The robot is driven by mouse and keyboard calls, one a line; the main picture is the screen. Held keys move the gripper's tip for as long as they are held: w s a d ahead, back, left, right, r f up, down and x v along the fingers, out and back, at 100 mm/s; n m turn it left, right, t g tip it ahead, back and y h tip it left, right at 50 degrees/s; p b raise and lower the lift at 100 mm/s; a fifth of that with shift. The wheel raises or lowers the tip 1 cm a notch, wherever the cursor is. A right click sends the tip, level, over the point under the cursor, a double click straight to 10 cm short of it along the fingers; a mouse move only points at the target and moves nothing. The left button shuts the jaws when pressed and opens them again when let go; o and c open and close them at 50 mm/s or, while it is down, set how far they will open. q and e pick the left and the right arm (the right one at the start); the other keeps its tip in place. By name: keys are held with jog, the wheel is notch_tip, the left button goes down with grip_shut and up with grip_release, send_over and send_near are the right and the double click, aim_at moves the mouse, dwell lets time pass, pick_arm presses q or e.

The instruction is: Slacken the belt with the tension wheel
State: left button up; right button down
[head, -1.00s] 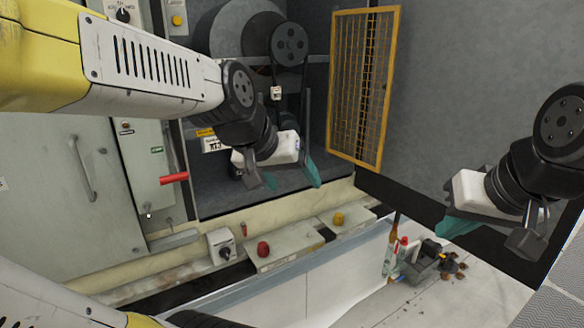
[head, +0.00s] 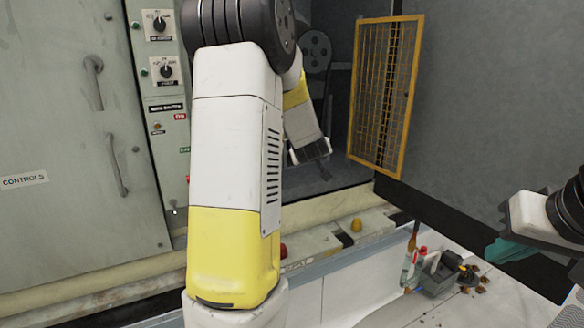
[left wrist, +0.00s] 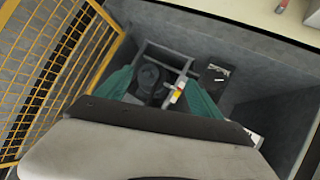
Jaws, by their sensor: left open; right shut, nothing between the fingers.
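A dark pulley wheel with holes (head: 316,48) shows at the back of the open cooler housing in the head view. My left arm covers most of the housing's left part, and I cannot make out the belt or the tension wheel there. My left gripper shows in the left wrist view (left wrist: 160,94) with its teal fingers spread and empty. Between and beyond them are a dark round motor-like body (left wrist: 149,78) in a grey frame and a small red and yellow part (left wrist: 177,93), which I cannot identify. My right gripper (head: 508,250) is shut and empty at the right, outside the housing.
A yellow mesh guard (head: 385,95) stands swung open at the housing's right side; it fills the left of the wrist view (left wrist: 60,65). Control cabinet doors (head: 60,150) and knobs stand at left. A tool caddy with bottles (head: 435,275) sits on the ledge at lower right.

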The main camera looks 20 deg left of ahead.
pick_arm(q)
jog(key=w+a+f+n+y, duration=0.1)
jog(key=w+a+f+y, duration=0.2)
jog(key=a, duration=0.3)
jog(key=w+a+f+n+y, duration=0.1)
jog(key=w+a+f+y, duration=0.2)
jog(key=a, duration=0.4)
jog(key=w+a+f+y, duration=0.3)
jog(key=a+f+y, duration=0.1)
jog(key=a, duration=0.3)
jog(key=shift+w+a+f+n+g, duration=0.1)
jog(key=shift+a+f+n+g, duration=0.15)
jog(key=shift+f+n, duration=0.2)
jog(key=shift+d, duration=0.1)
jog(key=c, duration=1.4)
jog(key=shift+o, duration=0.2)
